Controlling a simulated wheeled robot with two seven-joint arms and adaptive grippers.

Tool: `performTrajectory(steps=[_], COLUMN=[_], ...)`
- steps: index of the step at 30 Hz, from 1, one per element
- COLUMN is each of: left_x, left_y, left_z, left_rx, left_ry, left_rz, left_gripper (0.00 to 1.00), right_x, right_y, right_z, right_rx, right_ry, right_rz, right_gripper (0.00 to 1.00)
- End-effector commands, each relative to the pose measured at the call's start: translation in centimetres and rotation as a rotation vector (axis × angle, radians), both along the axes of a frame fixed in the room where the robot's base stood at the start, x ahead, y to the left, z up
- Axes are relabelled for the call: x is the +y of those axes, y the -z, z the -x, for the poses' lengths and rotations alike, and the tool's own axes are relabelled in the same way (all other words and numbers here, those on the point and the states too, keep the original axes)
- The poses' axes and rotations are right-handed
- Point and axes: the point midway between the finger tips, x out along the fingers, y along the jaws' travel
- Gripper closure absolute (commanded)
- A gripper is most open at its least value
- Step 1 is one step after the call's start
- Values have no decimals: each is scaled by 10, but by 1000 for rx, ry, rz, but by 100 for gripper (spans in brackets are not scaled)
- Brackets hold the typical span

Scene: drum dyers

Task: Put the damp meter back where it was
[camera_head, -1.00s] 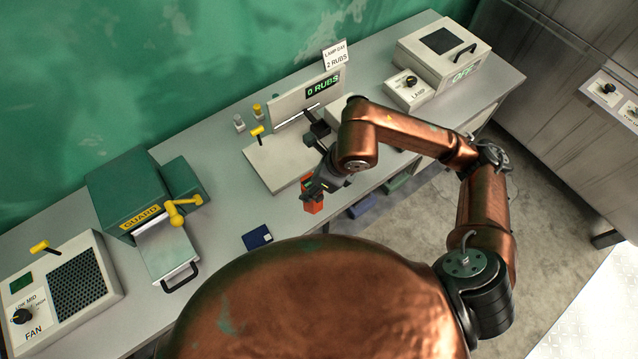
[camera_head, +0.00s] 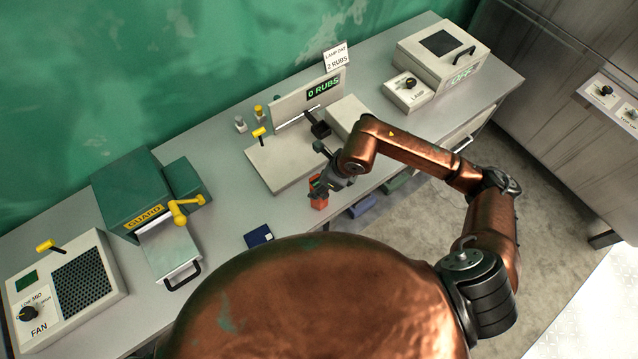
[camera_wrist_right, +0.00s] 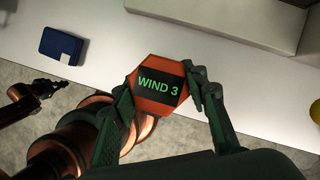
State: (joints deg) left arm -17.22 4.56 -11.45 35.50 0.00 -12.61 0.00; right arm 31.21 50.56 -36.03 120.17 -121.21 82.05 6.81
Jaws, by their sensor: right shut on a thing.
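An orange handheld meter (camera_head: 318,201) is at the front edge of the bench. In the right wrist view its dark screen (camera_wrist_right: 160,86) reads "WIND 3" in green; the word "damp" does not show on it. My right gripper (camera_head: 322,186) is shut on this meter, with a finger on either side of its orange body in the wrist view (camera_wrist_right: 163,95). Whether the meter touches the bench top is hard to tell. A small dark blue item with a white part (camera_head: 259,236) lies flat on the bench to its left.
A pale device with a "0 RUBS" display (camera_head: 323,88) stands behind my right gripper. A green "GUARD" machine (camera_head: 125,190) and a fan box (camera_head: 110,262) stand left. A lamp control box (camera_head: 408,92) is at the right. Bare bench surrounds the blue item.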

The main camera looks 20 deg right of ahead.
Motion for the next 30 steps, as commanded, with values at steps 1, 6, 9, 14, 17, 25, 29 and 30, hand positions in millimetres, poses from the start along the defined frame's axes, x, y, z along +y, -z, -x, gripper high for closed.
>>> performTrajectory(steps=[1,6,9,14,17,25,29,30], left_x=[0,0,0,0,0,0,0,0], left_y=[1,3,3,3,3,1,6,7], left_z=[0,0,0,0,0,-1,0,0], left_rx=[0,0,0,0,0,-1,0,0], left_ry=[0,0,0,0,0,1,1,1], left_rz=[0,0,0,0,0,0,0,0], left_gripper=[100,100,100,100,100,100,100,100], right_x=[0,0,0,0,0,-2,-9,-12], right_y=[0,3,2,2,2,-7,-28,-35], right_z=[0,0,0,0,0,0,6,8], right_rx=[-1,0,0,0,0,-3,-5,-5], right_ry=[0,0,1,1,1,1,0,0], right_rz=[-1,0,0,0,0,0,1,2], right_gripper=[100,56,49,42,42,42,42,42])
